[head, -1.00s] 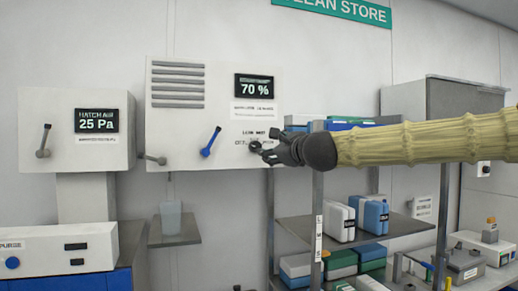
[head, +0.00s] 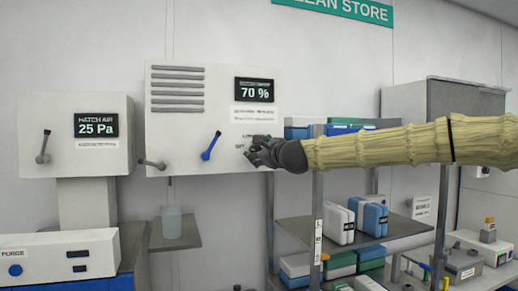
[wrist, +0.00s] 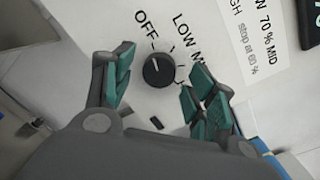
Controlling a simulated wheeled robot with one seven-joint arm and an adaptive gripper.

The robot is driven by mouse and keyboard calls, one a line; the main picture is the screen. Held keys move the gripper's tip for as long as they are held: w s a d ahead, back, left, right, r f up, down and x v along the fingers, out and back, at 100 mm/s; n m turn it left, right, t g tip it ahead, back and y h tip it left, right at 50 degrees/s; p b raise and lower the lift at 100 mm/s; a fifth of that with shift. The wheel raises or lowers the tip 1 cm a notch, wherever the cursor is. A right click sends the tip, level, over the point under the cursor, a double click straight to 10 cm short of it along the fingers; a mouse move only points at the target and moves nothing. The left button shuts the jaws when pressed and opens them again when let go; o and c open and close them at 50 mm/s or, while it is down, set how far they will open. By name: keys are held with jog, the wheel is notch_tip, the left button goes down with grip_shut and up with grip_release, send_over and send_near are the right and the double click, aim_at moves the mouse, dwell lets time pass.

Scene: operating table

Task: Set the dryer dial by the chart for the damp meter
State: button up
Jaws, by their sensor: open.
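The dryer (head: 180,130) is a white wall box with vents and a dark damp meter display (head: 254,89) reading 70 %. A printed chart (head: 255,113) is below it; in the wrist view the chart (wrist: 250,35) partly reads "70 % MID" and "stop at 60 %". The black round dial (wrist: 158,70) shows in the wrist view, its pale mark towards OFF, with LOW and a cut-off M label to the right. My gripper (wrist: 160,66) is open, with teal-padded fingers on either side of the dial; I cannot tell whether they touch it. In the head view my gripper (head: 258,154) hides the dial.
A blue lever (head: 211,146) and a grey lever (head: 152,164) are on the dryer, left of my gripper. A hatch air box (head: 50,110) reads 25 Pa. Shelves (head: 400,226) with boxes stand below my arm. A cup (head: 171,222) sits on a small shelf.

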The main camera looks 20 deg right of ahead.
jog(key=shift+w, duration=0.35)
jog(key=c, duration=1)
jog(key=shift+c, duration=0.2)
jog(key=shift+f+m+b, duration=0.15)
jog(key=shift+m+b, duration=0.25)
jog(key=shift+b, duration=0.2)
jog(key=m+h+b, duration=0.1)
jog(key=m+b, duration=0.9)
jog(key=b, duration=0.4)
jog(key=m+t+b, duration=0.1)
jog(key=m+b, duration=0.9)
jog(key=b, duration=0.5)
jog(key=shift+d+h, duration=0.1)
jog(key=shift+h, duration=0.3)
jog(key=shift+m, duration=0.3)
